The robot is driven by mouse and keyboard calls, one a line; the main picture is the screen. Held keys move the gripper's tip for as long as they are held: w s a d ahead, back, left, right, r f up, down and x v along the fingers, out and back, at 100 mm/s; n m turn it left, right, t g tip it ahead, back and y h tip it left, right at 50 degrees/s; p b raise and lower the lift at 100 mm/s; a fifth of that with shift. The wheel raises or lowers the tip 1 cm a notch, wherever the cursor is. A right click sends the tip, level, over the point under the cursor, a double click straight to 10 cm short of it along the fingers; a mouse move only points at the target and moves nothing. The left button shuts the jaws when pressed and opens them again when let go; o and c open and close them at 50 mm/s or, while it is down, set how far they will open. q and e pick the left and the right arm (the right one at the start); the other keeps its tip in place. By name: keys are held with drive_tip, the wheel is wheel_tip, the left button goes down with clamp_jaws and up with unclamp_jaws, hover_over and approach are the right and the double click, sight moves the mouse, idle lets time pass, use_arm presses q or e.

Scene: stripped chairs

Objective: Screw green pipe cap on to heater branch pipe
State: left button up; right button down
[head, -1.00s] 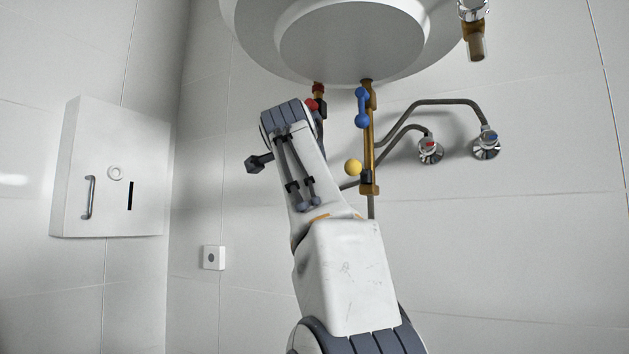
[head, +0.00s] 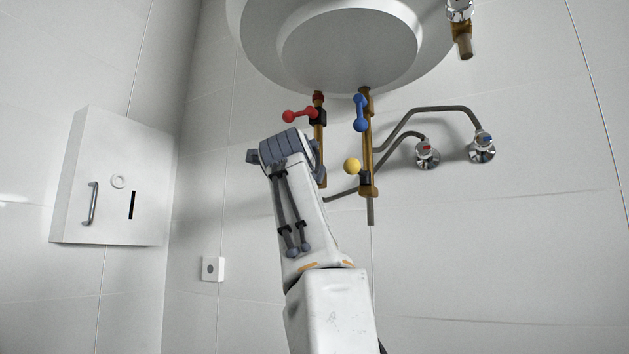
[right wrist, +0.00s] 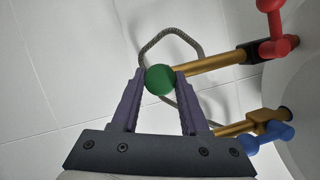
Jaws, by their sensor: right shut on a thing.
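My right gripper (right wrist: 160,74) is shut on the green pipe cap (right wrist: 159,80), a round green piece held between its purple fingertips. In the right wrist view the open end of the brass branch pipe with the red valve (right wrist: 210,63) lies right beside the cap. One fingertip overlaps this spot, so I cannot tell whether cap and pipe touch. In the head view this branch pipe (head: 319,140) hangs under the white heater (head: 350,45), its lower part close behind my right arm. The cap and gripper fingers are hidden there. My left gripper is not in view.
Grey hoses run to wall taps (head: 428,155) on the right. A white wall box (head: 115,180) is at left.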

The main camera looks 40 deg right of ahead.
drive_tip(key=m+h+b, duration=0.2)
drive_tip(key=m, duration=0.2)
drive_tip(key=shift+a+r+m, duration=0.1)
drive_tip(key=shift+m, duration=0.2)
drive_tip(key=m+h, duration=0.1)
drive_tip(key=m, duration=0.1)
drive_tip(key=shift+w+m+g+b, duration=0.1)
drive_tip(key=shift+m+g+b, duration=0.2)
drive_tip(key=shift+m, duration=0.1)
drive_tip(key=c, duration=0.7)
unclamp_jaws()
drive_tip(key=shift+m, duration=0.3)
drive_tip(key=o, duration=0.4)
drive_tip(key=shift+c, duration=0.2)
drive_tip(key=o, duration=0.3)
